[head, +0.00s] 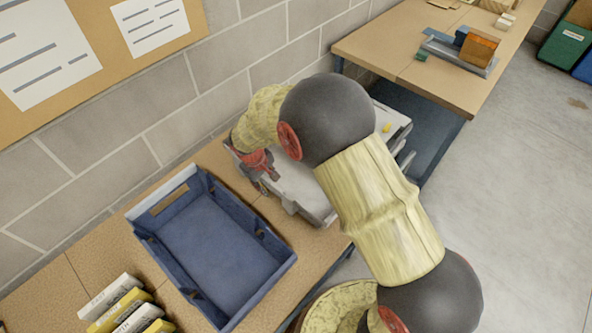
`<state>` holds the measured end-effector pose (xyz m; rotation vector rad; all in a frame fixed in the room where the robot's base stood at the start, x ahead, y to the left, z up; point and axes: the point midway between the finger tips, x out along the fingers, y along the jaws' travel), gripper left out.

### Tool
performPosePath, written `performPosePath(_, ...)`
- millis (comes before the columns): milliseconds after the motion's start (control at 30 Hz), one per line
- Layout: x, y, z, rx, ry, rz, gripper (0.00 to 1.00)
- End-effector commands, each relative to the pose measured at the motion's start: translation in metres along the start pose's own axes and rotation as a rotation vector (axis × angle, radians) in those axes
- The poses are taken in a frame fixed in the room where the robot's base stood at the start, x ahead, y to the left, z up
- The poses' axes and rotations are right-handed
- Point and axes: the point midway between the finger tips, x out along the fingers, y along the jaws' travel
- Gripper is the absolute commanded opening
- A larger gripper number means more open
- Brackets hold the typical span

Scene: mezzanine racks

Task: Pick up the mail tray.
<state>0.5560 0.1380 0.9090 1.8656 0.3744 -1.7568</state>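A blue open-topped tray (182,269), which looks like the mail tray, lies on the tan bench at lower left. It is empty, with handle slots in its walls and a pale far-left end. My gripper (264,186) is beyond the tray's upper right corner, over the near-left part of a pale grey flat-topped case. It appears apart from the tray. Its fingers are small and dark, and I cannot tell whether they are open or shut. My arm hides much of the grey case.
The grey case (304,186) sits right of the tray on the bench (96,254). Several yellow and white boxes (128,304) stand at lower left. A block wall (115,95) runs behind. A second bench (385,42) holds an orange and blue item (476,50). Floor at right is open.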

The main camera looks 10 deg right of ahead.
Motion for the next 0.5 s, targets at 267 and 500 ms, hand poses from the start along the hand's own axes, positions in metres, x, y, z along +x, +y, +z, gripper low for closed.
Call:
performPosePath(267, 0.0184, 0.0003, 0.0002, 0.001, 0.001, 0.0, 0.34)
performPosePath(500, 0.018, 0.0002, 0.0003, 0.001, 0.0, 0.0, 0.25)
